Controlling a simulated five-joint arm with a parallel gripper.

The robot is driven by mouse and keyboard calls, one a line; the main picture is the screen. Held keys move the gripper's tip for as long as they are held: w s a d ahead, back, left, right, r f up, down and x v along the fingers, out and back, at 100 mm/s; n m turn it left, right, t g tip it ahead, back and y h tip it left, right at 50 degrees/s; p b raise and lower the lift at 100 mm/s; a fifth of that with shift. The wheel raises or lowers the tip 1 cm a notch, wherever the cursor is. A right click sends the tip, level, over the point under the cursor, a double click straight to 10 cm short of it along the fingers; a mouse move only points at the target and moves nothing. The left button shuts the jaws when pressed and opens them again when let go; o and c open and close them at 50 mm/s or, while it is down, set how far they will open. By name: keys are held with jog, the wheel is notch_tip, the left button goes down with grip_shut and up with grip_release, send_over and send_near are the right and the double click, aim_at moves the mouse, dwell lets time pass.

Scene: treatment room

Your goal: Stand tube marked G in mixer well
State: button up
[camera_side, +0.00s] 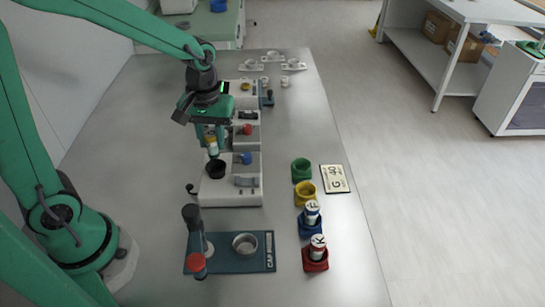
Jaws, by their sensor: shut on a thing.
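My gripper (209,135) is shut on a tube (212,149) with a yellowish upper part. The tube hangs roughly upright, and its lower end is a little above the black mixer well (215,170). I cannot read a letter on it from here. The well is the dark round cup on the white mixer (232,194), and it looks empty. A card with a large G (336,180) lies on the table at the right. The green holder (301,171) and yellow holder (305,195) beside the card appear empty.
Tube F (312,210) stands in a blue holder and tube K (318,245) in a red one. A dark cap station (262,262) with a metal bowl and red-knobbed post is in front. More white devices (247,136) stand behind the mixer. The table's right front is clear.

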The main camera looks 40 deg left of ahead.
aim_at(214, 155)
jog(key=shift+f, duration=2.2)
jog(key=shift+f, duration=0.6)
jog(key=o, duration=0.7)
jog(key=shift+r, duration=0.1)
jog(key=shift+r, duration=5.4)
